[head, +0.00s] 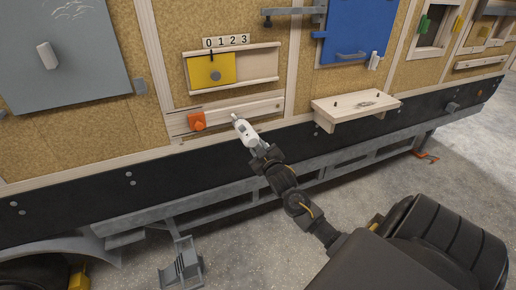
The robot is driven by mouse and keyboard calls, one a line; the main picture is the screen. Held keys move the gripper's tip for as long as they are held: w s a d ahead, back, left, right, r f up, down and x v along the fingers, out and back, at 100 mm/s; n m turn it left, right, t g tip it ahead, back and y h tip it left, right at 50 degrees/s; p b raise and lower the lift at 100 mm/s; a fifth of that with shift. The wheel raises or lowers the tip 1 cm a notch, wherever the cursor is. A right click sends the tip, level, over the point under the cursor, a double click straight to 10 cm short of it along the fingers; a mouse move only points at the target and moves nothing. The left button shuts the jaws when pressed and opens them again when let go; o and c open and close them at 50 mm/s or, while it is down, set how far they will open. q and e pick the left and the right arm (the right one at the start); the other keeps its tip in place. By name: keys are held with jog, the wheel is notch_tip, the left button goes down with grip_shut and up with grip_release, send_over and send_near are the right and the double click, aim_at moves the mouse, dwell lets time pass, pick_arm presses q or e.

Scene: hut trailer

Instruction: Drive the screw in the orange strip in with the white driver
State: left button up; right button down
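The orange piece (196,121) sits at the left end of a pale wooden rail on the trailer wall. A small mark shows on its face, but I cannot make out the screw clearly. The white driver (244,130) is held by my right gripper (258,149), which is shut around its lower end. The driver is tilted, its tip pointing up and left. In the picture the tip is to the right of the orange piece, apart from it. My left gripper is not in view.
Above the rail is a yellow sliding panel (211,71) under a 0–3 number strip (226,41). A small wooden shelf (356,106) juts out to the right. A grey door (65,55) is at left and a blue door (357,30) at upper right.

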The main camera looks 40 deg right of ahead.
jog(key=shift+w+d+r, duration=0.15)
jog(key=shift+w+d, duration=0.15)
jog(key=shift+w, duration=0.35)
dwell(1.5)
jog(key=shift+r, duration=0.1)
dwell(0.4)
jog(key=shift+s+a+p, duration=0.2)
jog(key=shift+s+p, duration=0.2)
jog(key=shift+p+v, duration=0.45)
jog(key=shift+v, duration=0.55)
jog(key=shift+s+d, duration=0.3)
jog(key=s+d+p, duration=0.1)
jog(key=s+d, duration=0.1)
jog(key=s+d+p, duration=0.1)
jog(key=s+d, duration=0.1)
jog(key=s, duration=0.1)
jog(key=shift+d, duration=0.1)
jog(key=shift+s+d, duration=0.25)
